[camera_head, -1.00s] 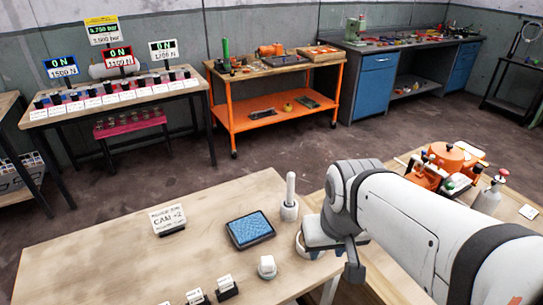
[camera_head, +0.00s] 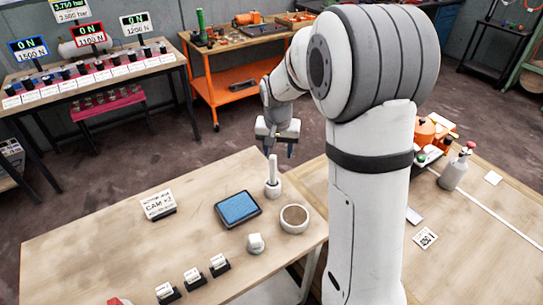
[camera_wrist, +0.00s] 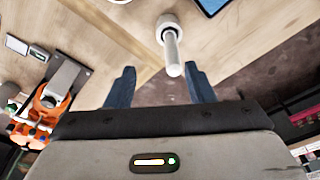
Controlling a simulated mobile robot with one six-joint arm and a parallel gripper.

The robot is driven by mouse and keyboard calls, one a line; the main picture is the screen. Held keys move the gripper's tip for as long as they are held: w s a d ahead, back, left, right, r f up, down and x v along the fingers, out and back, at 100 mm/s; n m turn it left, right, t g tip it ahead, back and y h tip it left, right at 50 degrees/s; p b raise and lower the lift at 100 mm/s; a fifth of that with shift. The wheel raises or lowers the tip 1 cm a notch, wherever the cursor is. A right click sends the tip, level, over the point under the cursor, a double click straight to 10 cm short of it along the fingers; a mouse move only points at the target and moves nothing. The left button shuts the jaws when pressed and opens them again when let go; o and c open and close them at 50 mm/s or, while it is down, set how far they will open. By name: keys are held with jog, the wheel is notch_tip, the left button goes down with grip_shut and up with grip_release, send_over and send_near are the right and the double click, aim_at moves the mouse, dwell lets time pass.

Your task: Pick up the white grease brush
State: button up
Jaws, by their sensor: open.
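The white grease brush (camera_head: 273,168) stands upright in a small white round holder (camera_head: 273,189) near the table's far right corner. In the wrist view the brush (camera_wrist: 172,52) points up toward the camera, with its holder (camera_wrist: 168,22) at its foot. My gripper (camera_head: 279,146) is open, its fingers pointing down, just behind and above the brush in the head view. In the wrist view the two dark blue fingertips (camera_wrist: 160,70) are spread, and the brush's top end shows between them, closer to the right finger. Nothing is gripped.
A blue pad (camera_head: 238,208) and a round bowl (camera_head: 294,218) sit close to the brush holder. A white knob-like piece (camera_head: 255,243) and a CAM sign (camera_head: 158,204) stand on the same table. A spray bottle (camera_head: 454,170) stands on the right-hand table.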

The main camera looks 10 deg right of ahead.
aim_at(273, 163)
jog(key=shift+m, duration=0.3)
jog(key=w+f, duration=0.1)
jog(key=w, duration=0.1)
jog(key=w+f+p, duration=0.1)
jog(key=w, duration=0.1)
jog(key=shift+f, duration=0.2)
jog(key=shift+w+f, duration=0.15)
jog(key=shift+f, duration=0.15)
jog(key=f, duration=0.2)
jog(key=f+p, duration=0.1)
jog(key=f, duration=0.2)
jog(key=f+p, duration=0.1)
jog(key=f, duration=0.1)
jog(key=shift+w+a+f, duration=0.2)
jog(key=shift+w, duration=0.2)
jog(key=shift+c, duration=0.4)
grip_shut()
